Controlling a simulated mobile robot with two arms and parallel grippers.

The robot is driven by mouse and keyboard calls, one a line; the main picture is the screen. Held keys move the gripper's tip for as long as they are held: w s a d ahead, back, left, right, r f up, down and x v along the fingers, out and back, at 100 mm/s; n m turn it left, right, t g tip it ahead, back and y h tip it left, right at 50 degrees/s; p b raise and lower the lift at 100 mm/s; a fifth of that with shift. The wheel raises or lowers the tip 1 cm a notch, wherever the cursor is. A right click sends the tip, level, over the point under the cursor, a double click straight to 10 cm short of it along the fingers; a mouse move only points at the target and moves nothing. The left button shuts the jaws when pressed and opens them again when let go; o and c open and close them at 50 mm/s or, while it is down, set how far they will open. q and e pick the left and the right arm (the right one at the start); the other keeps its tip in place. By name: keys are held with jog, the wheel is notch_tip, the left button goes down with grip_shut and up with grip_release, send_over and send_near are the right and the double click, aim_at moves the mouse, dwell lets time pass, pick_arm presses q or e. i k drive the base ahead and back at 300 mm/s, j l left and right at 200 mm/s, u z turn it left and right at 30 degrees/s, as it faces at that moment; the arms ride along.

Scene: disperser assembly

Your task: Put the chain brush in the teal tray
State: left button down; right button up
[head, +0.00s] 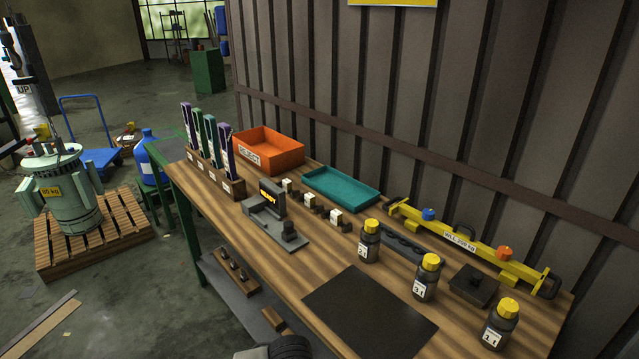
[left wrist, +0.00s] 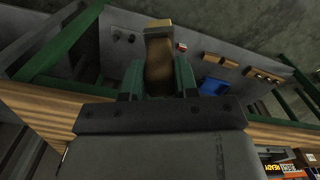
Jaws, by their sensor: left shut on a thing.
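In the left wrist view my left gripper (left wrist: 158,82) has its green fingers shut on a brown, rounded thing with a tan end (left wrist: 158,60), which looks like the chain brush. Part of it is hidden between the fingers. Below it are the grey lower shelf and the table's front edge. In the head view neither gripper shows; only a dark part of my arm is at the bottom edge. The teal tray (head: 338,186) lies on the table towards the back, by the wall, and looks empty.
An orange reject bin (head: 268,152) stands left of the tray. Small white-topped blocks (head: 311,200) and a grey device (head: 270,215) are in front of it. Yellow-capped bottles (head: 425,277) and a yellow lifting beam (head: 470,245) are to the right. A dark mat (head: 370,312) lies bare at the front.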

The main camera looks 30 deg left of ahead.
aim_at(326, 182)
jog(key=i+j, duration=0.1)
jog(key=j, duration=1.1)
jog(key=i+j, duration=0.15)
jog(key=j, duration=0.45)
jog(key=i+j, duration=0.1)
jog(key=j, duration=0.5)
jog(key=i+j, duration=0.1)
jog(key=j, duration=0.5)
jog(key=j+z, duration=0.3)
jog(key=z, duration=0.2)
jog(key=j+z, duration=0.35)
jog(key=z, duration=0.15)
jog(key=k+j+z, duration=0.1)
jog(key=j+z, duration=0.2)
jog(key=z, duration=0.2)
